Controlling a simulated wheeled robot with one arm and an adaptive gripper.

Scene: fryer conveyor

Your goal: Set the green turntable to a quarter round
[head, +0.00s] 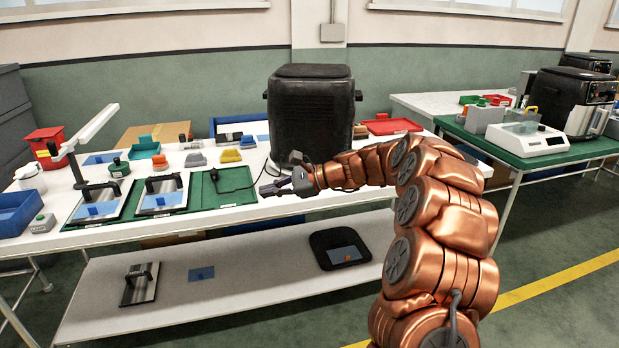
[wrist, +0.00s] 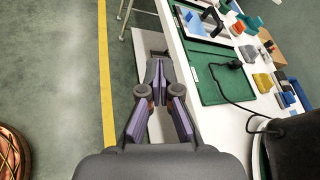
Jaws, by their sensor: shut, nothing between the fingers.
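A small round green thing with a dark knob (head: 117,168), which looks like the green turntable, sits on the white bench, left of the middle. How far it is turned is too small to tell. My gripper (head: 268,189) is at the bench's front edge, well to the right of it. In the wrist view my gripper (wrist: 157,70) has its purple-sided fingers together at the tips, with nothing between them. It touches nothing that I can see.
A green tray (head: 205,192) with a black cable lies left of my gripper. Metal plates with black handles (head: 162,194) lie further left. A big black fryer (head: 310,112) stands behind my gripper. The lower shelf (head: 245,290) holds a black tray (head: 325,262). Open floor (wrist: 65,75) lies beside the bench.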

